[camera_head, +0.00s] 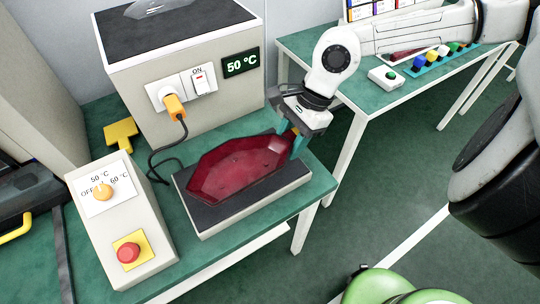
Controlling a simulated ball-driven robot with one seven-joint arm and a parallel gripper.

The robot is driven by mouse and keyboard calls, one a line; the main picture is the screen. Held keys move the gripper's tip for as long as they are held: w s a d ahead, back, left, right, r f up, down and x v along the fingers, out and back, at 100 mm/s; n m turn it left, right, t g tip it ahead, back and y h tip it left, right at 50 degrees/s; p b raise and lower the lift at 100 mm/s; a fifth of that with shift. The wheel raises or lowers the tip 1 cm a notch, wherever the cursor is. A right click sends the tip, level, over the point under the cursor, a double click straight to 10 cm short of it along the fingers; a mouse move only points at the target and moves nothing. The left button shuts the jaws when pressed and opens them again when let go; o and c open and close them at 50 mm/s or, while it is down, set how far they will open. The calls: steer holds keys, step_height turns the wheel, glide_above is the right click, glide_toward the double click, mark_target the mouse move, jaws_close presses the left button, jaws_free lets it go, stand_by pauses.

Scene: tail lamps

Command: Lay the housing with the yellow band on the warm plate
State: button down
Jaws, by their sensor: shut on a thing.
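A dark red, translucent, elongated housing (235,168) lies over the dark top of the warm plate (208,218), roughly lengthwise along it. My gripper (294,142) is at the housing's right end, with its teal fingers shut on that end. A small yellow-orange patch shows beside the fingers; I cannot tell whether it is the housing's band. I cannot tell whether the housing touches the plate or is held just above it. The gripped edge is partly hidden by the fingers.
Behind the plate stands a large box (190,85) with a 50 °C display, a switch and a plugged cable. A control box (120,220) with an orange knob and red button stands left. A second green table (400,95) at the back right holds coloured parts.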

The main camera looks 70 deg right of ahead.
steer(key=w+f, duration=0.2)
steer(key=f, duration=0.1)
steer(key=w+f, duration=0.1)
steer(key=shift+w+a+f+p, duration=0.25)
steer(key=shift+w+f+p, duration=0.1)
steer(key=f, duration=0.1)
steer(key=f+p, duration=0.1)
steer(key=f, duration=0.1)
steer(key=shift+w, duration=0.3)
steer(key=shift+f, duration=0.45)
steer(key=c, duration=0.6)
jaws_free()
steer(key=shift+c, duration=0.2)
